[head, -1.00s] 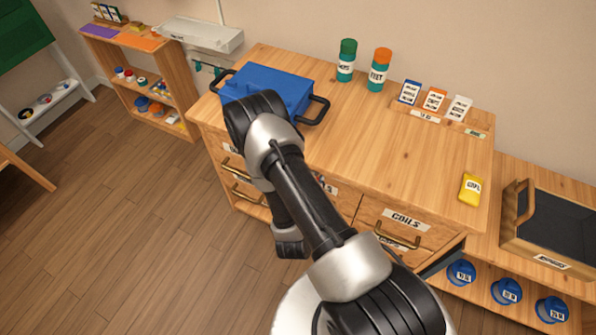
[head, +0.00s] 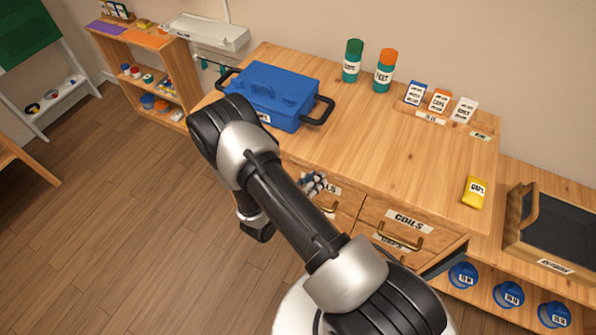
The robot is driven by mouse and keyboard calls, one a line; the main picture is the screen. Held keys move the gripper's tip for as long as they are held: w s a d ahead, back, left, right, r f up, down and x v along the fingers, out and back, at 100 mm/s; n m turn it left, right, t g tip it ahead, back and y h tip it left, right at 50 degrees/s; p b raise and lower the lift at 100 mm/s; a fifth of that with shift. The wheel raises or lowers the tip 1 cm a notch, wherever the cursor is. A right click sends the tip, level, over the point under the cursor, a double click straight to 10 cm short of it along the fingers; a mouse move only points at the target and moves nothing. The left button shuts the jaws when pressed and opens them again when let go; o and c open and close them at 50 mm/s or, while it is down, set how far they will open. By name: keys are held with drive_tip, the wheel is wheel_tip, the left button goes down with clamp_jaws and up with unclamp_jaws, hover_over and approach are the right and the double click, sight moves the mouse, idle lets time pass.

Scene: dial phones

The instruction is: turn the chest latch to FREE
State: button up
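The wooden drawer chest (head: 420,150) stands in front of me, with labelled drawers and brass handles on its front. I cannot make out a latch or the word FREE; my arm covers part of the chest front. What looks like the tip of my gripper (head: 313,183) shows beyond my arm, close to the upper drawer front beside a partly hidden label. Its fingers are too small and too covered to tell open from shut, or whether they touch anything.
A blue toolbox (head: 277,92) with black handles, green (head: 352,61) and orange-capped (head: 384,71) canisters, small cards and a yellow packet (head: 475,192) sit on the chest top. A dark-panelled wooden box (head: 560,225) stands right. Floor at left is clear.

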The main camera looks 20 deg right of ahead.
drive_tip(key=shift+w+f+n+h+b, duration=0.15)
drive_tip(key=shift+n+h+b, duration=0.3)
drive_tip(key=shift+n, duration=0.35)
drive_tip(key=w+r+p+v, duration=0.1)
drive_tip(key=p+v, duration=0.4)
drive_tip(key=v, duration=1.2)
drive_tip(key=s+d+r+m+g+y+b, duration=0.1)
drive_tip(key=s+d+r+m+g+y, duration=0.1)
drive_tip(key=r+m, duration=0.8)
drive_tip(key=s+d+r+m+g+y, duration=0.1)
drive_tip(key=s+r+m+g+y, duration=0.3)
drive_tip(key=r+m, duration=0.5)
drive_tip(key=shift+s+d+r+m+g+y+b, duration=0.35)
drive_tip(key=shift+r+g+y, duration=0.3)
drive_tip(key=shift+r, duration=1.3)
drive_tip(key=shift+o, duration=0.2)
drive_tip(key=shift+w, duration=0.1)
